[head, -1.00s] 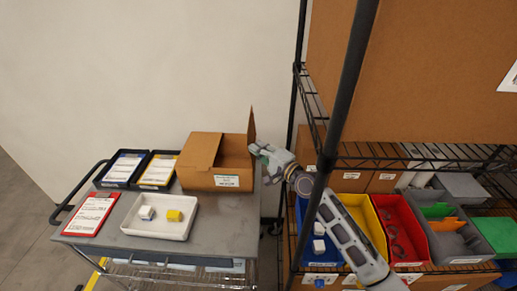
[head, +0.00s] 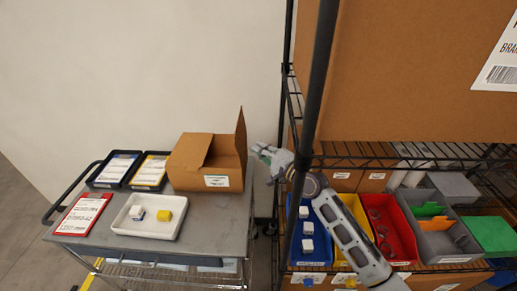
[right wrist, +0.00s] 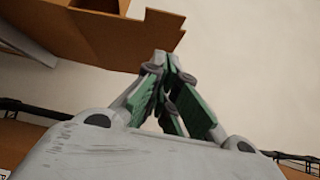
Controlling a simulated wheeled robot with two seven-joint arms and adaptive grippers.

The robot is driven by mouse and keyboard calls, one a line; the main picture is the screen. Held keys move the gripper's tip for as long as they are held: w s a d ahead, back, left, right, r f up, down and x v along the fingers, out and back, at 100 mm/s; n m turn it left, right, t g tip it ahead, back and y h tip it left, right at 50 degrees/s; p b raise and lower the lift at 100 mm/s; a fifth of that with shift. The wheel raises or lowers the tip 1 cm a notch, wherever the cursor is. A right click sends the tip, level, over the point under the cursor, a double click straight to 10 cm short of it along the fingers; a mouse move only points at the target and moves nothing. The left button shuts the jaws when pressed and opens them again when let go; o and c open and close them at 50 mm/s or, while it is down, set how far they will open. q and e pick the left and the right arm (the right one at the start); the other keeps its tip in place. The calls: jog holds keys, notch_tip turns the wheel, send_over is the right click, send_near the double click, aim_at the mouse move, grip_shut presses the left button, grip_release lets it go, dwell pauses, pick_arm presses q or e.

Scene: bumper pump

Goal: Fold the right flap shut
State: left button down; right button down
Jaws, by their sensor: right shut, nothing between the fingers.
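The open cardboard box (head: 217,180) sits on the grey cart. Its left flap (head: 188,150) lies folded over the left part of the opening. Its right flap (head: 241,135) stands upright at the right side. My right gripper (head: 257,148) is just right of the flap, apart from it in the head view, shut and empty. In the right wrist view, the shut green-padded fingers (right wrist: 168,65) point toward the brown cardboard (right wrist: 120,38) of the box; whether they touch it is hard to tell. My left gripper is out of view.
The cart also holds a white tray (head: 121,226) with a white and a yellow block, a red clipboard (head: 83,213) and two black trays with papers. A wire rack with a black post (head: 313,100) and coloured bins (head: 388,225) stands right, close to my arm.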

jog(key=b+v, duration=0.2)
jog(key=v, duration=0.7)
jog(key=shift+r, duration=0.4)
jog(key=shift+a, duration=0.15)
